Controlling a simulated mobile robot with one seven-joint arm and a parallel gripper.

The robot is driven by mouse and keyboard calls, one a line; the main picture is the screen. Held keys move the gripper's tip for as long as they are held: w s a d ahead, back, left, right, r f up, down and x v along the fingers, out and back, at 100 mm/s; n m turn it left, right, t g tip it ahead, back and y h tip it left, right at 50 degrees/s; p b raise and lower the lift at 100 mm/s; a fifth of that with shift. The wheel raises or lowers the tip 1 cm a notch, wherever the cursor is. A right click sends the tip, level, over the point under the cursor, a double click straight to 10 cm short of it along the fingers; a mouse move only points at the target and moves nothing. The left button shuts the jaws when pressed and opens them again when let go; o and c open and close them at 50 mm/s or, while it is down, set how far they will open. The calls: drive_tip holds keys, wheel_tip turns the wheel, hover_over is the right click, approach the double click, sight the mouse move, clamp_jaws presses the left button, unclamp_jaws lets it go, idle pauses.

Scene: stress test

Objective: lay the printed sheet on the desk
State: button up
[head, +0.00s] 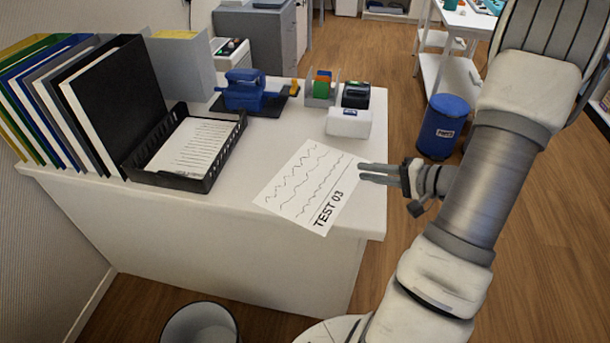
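The printed sheet (306,188) is white, with wavy traces and the words "TEST 03". It appears over the front right part of the white desk (225,207), and its lower corner reaches the desk's front edge. I cannot tell whether it lies flat on the top or is slightly above it. My gripper (363,172) comes in from the right, with its dark fingertips at the sheet's right edge. The fingers look close together; whether they grip the sheet's edge is too small to tell.
A black tray of papers (217,172) and upright binders (105,105) fill the desk's left. A blue device (245,90), a white box (349,123) and a small dark item (356,95) stand behind the sheet. A blue bin (442,128) stands on the floor.

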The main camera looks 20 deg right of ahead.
wheel_tip(320, 180, up, 7)
drive_tip(key=s+d+p, duration=0.2)
drive_tip(key=p, duration=0.1)
drive_tip(key=s+a+r+n+g+h, duration=0.2)
drive_tip(key=s+a+n+g, duration=0.35)
drive_tip(key=a, duration=0.45)
drive_tip(key=s+a+r+n+g+h, duration=0.2)
drive_tip(key=s+a+r+n+g, duration=0.15)
drive_tip(key=a+n+g, duration=0.5)
drive_tip(key=s+a+r+m+t+h+p, duration=0.1)
drive_tip(key=r+t+p, duration=0.3)
drive_tip(key=r, duration=0.4)
drive_tip(key=s+a+r+m+t+h+p, duration=0.1)
drive_tip(key=s+a+r+t+h+p, duration=0.1)
drive_tip(key=r, duration=0.6)
drive_tip(key=shift+a+r+t+p, duration=0.25)
drive_tip(key=shift+a+t+p, duration=0.7)
drive_tip(key=shift+p, duration=0.1)
